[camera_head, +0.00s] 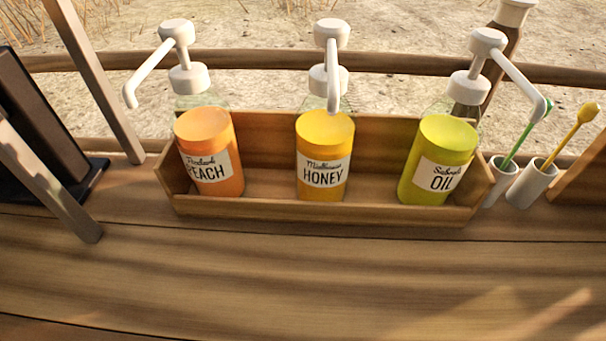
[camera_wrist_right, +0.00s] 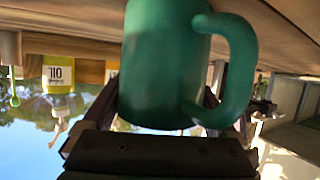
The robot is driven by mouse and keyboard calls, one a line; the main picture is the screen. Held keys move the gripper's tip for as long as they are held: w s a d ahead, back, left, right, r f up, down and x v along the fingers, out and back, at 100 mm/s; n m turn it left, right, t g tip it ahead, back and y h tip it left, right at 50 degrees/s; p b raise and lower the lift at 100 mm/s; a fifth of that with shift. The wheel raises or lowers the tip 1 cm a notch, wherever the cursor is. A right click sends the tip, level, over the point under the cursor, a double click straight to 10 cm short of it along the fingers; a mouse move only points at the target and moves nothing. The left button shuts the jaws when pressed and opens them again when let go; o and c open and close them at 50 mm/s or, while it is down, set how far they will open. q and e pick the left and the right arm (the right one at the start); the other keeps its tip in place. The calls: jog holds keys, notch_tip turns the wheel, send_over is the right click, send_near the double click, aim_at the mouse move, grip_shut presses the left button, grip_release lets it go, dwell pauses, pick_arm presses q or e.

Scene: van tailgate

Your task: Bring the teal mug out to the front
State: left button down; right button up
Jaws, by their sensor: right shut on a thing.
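The teal mug (camera_wrist_right: 165,60) fills the middle of the right wrist view, close to the camera. Its handle (camera_wrist_right: 240,65) points to the right of that picture. My right gripper (camera_wrist_right: 170,108) is shut on the mug, with its dark fingers partly hidden behind the mug body. The right wrist picture appears upside down, with the wooden surface along the top. The head view shows neither the mug nor either gripper. My left gripper is in no view.
A wooden tray (camera_head: 330,213) holds pump bottles of peach (camera_head: 208,140), honey (camera_head: 325,135) and oil (camera_head: 440,140). Two white cups (camera_head: 530,186) with coloured sticks stand to its right. A dark panel (camera_head: 45,120) stands at left. The front wooden surface (camera_head: 250,275) is clear.

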jog(key=shift+s, duration=0.95)
jog(key=o, duration=1.2)
